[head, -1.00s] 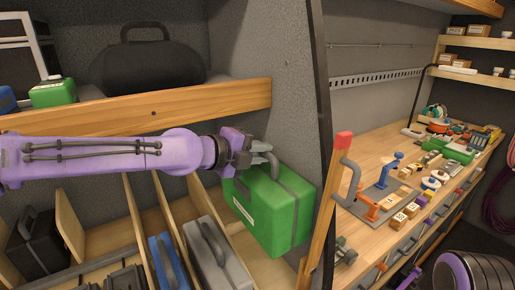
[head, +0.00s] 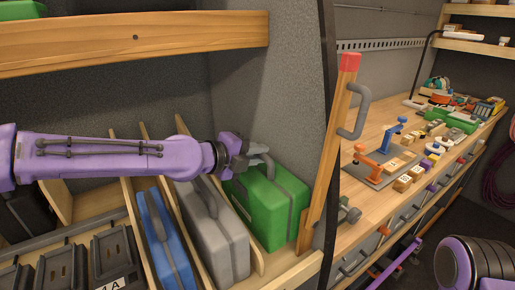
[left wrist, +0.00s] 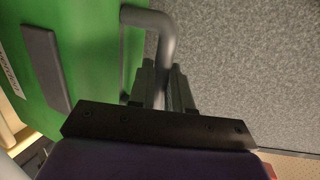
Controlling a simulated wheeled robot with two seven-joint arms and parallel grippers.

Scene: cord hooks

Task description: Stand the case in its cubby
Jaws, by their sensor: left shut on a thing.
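The green case (head: 268,205) has a grey handle and grey bands. It stands roughly upright in the rightmost cubby (head: 299,268) of the shelf, right of a wooden divider; whether its base touches the shelf floor I cannot tell. My left gripper (head: 250,160) is shut on the case's grey handle. In the left wrist view the fingers (left wrist: 163,88) close around the grey handle, with the case's green side (left wrist: 75,60) at the left. My right gripper does not show.
A grey case (head: 217,238) and a blue case (head: 165,245) stand in cubbies to the left, between wooden dividers. A wooden shelf board (head: 130,42) runs above my arm. A post with a red top (head: 335,140) and a cluttered workbench (head: 400,205) are at right.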

